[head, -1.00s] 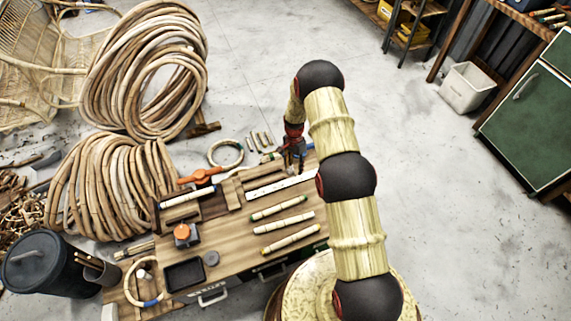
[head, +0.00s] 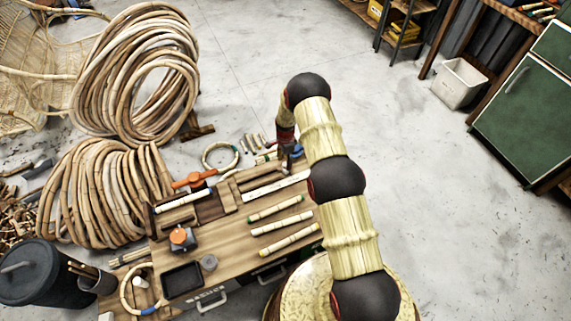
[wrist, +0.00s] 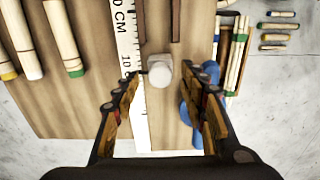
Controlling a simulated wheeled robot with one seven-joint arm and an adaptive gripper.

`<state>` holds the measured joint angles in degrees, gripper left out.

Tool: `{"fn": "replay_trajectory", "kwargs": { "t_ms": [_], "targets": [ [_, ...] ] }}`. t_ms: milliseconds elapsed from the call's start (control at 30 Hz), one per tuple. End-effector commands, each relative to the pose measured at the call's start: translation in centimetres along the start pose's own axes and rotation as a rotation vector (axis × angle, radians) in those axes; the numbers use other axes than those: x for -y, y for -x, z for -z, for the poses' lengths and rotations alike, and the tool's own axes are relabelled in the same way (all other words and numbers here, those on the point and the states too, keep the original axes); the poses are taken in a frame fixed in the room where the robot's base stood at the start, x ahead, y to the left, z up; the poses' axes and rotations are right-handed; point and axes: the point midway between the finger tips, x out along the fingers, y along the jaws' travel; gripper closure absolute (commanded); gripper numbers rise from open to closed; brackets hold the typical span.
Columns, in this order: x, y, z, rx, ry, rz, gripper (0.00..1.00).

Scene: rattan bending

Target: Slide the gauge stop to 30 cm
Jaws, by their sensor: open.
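The white ruler scale (wrist: 126,50) runs up the wooden bench in the wrist view, with "CM" and a 10 mark readable. It also shows in the head view (head: 272,187). A pale rounded block (wrist: 159,71), which looks like the gauge stop, sits beside the scale's right edge near the 10 mark. My gripper (wrist: 162,80) is open, with one finger on each side of the block and visible gaps. I cannot tell its height above the bench.
A blue object (wrist: 187,112) lies close by my right finger. Rattan pieces with green and yellow ends (head: 280,222) lie on the bench. An orange-topped clamp (head: 180,237), a dark tray (head: 182,279) and rattan coils (head: 105,190) are to the left. Open floor is on the right.

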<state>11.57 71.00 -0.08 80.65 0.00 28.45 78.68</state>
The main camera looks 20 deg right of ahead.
Motion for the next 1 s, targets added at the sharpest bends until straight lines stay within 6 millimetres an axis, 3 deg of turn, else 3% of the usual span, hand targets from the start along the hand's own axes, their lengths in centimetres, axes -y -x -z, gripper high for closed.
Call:
{"fn": "replay_trajectory", "kwargs": {
  "t_ms": [133,433,1000],
  "targets": [
    [0.0,-1.07,0.0,0.0,0.0,0.0,0.57],
    [0.03,-1.13,0.01,0.0,0.001,0.0,0.58],
    [0.01,-1.13,0.0,0.0,0.001,0.0,0.9]
  ]
}}
